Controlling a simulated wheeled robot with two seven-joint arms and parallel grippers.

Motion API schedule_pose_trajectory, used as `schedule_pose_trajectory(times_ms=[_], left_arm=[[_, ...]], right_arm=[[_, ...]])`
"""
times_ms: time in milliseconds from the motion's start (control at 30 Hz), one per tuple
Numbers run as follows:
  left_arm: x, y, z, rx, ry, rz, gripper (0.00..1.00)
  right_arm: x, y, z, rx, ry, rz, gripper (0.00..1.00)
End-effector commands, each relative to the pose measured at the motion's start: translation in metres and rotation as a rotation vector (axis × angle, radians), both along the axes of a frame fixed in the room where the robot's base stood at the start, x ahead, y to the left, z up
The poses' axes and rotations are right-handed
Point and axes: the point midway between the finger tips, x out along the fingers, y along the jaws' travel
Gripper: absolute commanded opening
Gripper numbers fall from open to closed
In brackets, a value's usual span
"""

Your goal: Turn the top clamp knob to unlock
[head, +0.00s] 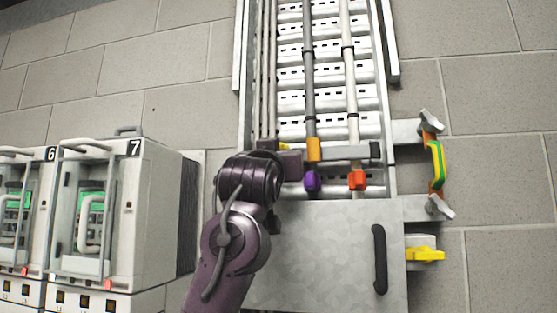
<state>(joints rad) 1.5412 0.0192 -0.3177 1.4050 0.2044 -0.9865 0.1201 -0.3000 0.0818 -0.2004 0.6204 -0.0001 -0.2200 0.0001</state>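The top clamp knob (431,121) is a grey wing-shaped knob at the upper right of the metal cabinet, on a pale bracket. A similar lower knob (439,207) sits below it. A green, yellow and orange strap or cable (436,165) runs between them. One purple arm of mine rises from the bottom, left of the middle, and I take it as my left. Its gripper (290,164) lies in front of the cable ladder, well left of the top knob and apart from it. My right gripper is not in view.
A cable ladder (329,75) with vertical cables rises behind the arm. Orange (313,150), purple (313,181) and red (358,180) clips sit on the cables. A black handle (380,259) and yellow knob (425,254) are lower right. Numbered drive units (110,215) stand left.

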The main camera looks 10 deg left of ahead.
Motion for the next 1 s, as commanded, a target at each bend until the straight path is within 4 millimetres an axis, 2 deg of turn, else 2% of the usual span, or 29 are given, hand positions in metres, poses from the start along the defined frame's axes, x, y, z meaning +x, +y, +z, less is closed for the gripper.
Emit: schedule_pose_trajectory(times_ms=[533, 567, 700, 1000], left_arm=[[0.0008, -0.0002, -0.0008, -0.024, 0.003, 0.000, 0.00], [0.0008, -0.0002, -0.0008, -0.024, 0.003, 0.000, 0.16], [0.0005, -0.0001, -0.0005, -0.023, 0.002, 0.000, 0.34], [-0.0014, -0.0001, -0.0015, -0.022, 0.000, 0.000, 0.34]], right_arm=[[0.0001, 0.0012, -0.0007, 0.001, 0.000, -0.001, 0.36], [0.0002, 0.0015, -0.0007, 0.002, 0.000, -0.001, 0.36], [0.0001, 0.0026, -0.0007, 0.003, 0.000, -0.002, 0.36], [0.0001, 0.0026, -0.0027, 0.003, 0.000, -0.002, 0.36]])
